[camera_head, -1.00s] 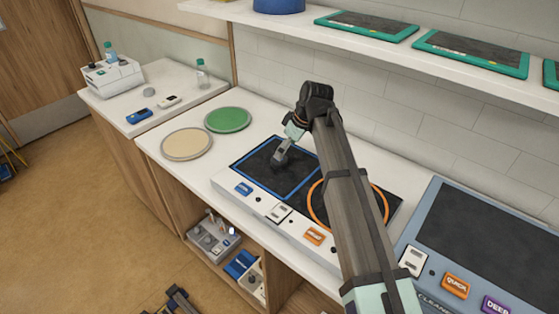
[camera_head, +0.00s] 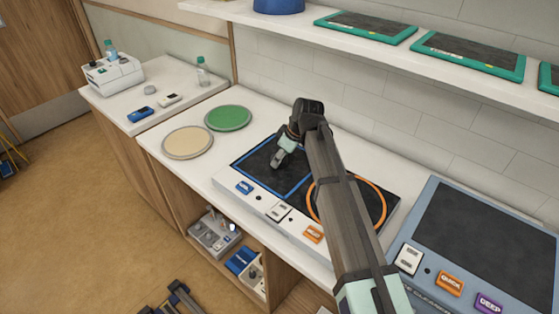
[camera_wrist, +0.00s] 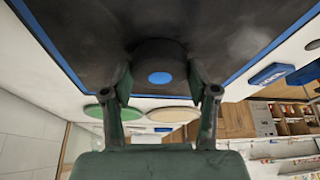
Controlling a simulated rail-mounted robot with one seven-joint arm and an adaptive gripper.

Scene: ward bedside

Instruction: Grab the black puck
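The black puck (camera_wrist: 160,62) is a short dark cylinder with a blue dot on its face, seen in the wrist view against the dark blue-framed panel (camera_wrist: 60,30). My gripper (camera_wrist: 160,72) is open, with one finger on each side of the puck. The fingertips are close to its sides; I cannot tell whether they touch. In the head view my gripper (camera_head: 277,160) is low over the blue-framed panel (camera_head: 253,162), and the puck cannot be told apart there.
An orange ring (camera_head: 380,212) marks the panel's right half, under my arm. Green (camera_head: 228,118) and beige (camera_head: 187,142) discs lie to the left. A blue-grey unit (camera_head: 490,235) stands at right. A shelf (camera_head: 380,48) with framed trays runs above.

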